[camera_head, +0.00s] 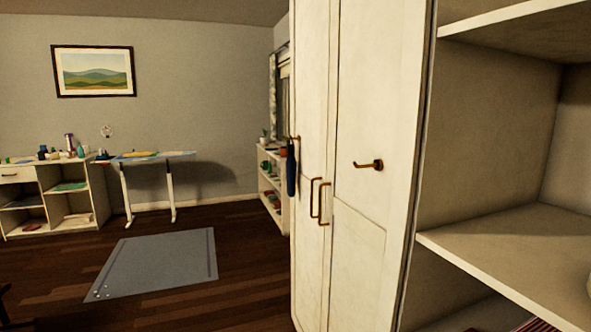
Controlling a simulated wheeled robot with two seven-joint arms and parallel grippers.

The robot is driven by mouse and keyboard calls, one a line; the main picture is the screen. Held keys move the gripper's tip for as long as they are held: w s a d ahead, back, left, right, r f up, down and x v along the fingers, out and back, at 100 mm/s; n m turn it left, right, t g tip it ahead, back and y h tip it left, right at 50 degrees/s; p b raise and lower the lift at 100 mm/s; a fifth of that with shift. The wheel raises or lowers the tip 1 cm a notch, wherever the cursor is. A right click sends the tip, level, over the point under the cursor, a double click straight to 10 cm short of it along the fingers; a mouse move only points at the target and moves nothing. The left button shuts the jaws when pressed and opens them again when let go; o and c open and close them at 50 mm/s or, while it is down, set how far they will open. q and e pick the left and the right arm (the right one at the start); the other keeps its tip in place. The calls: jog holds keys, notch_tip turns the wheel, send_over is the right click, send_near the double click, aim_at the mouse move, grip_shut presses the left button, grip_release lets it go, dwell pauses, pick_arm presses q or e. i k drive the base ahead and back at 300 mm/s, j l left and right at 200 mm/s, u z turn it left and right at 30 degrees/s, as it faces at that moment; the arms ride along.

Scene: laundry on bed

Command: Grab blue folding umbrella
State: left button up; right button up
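The blue folding umbrella (291,169) hangs down at the left edge of the tall white wardrobe (354,120). It looks dark blue, narrow and upright, and seems to hang from a small brass hook (295,138). A second brass hook (369,165) on the wardrobe door is empty. Neither of my grippers shows in the head view.
Open shelves (520,255) stand close on the right. A grey mat (155,264) lies on the dark wooden floor. An ironing board (150,156), a cluttered shelf unit (72,190) and a low white bookcase (272,195) stand farther back. The floor left of the wardrobe is mostly free.

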aim_at(291, 163)
jog(key=i+j+z, duration=0.25)
jog(key=i+j, duration=0.55)
jog(key=i, duration=0.4)
jog(key=i+j+z, duration=0.25)
jog(key=i+j, duration=0.75)
jog(key=i, duration=0.1)
